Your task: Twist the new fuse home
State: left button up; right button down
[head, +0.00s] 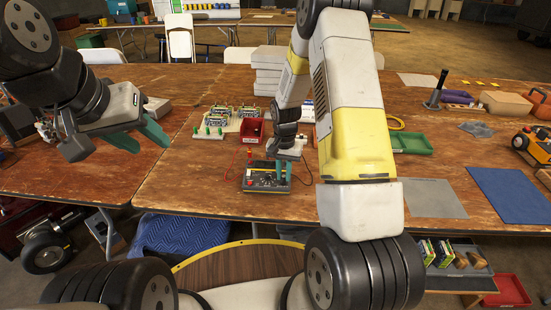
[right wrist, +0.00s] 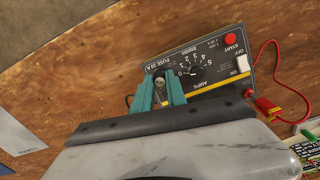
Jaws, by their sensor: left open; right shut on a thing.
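The charger (head: 262,183) is a dark box with yellow edges on the table. My right gripper (head: 283,170) is down at the charger's right part. In the right wrist view its teal fingers (right wrist: 160,88) are closed around a small round fuse (right wrist: 159,81) beside the fuse label. The fingers hide most of it, so I cannot tell how deep it sits. My left gripper (head: 146,136) is open and empty, raised over the table's left part.
A red cable with a clamp (right wrist: 267,104) lies beside the charger. A grey mat (head: 435,198) and blue mat (head: 508,192) lie at right.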

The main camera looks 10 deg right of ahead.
jog(key=shift+m, duration=1.1)
jog(key=shift+m, duration=1)
jog(key=c, duration=1.3)
grip_release()
jog(key=shift+o, duration=0.2)
jog(key=shift+r, duration=0.1)
jog(key=shift+r, duration=2.9)
jog(key=shift+r, duration=0.1)
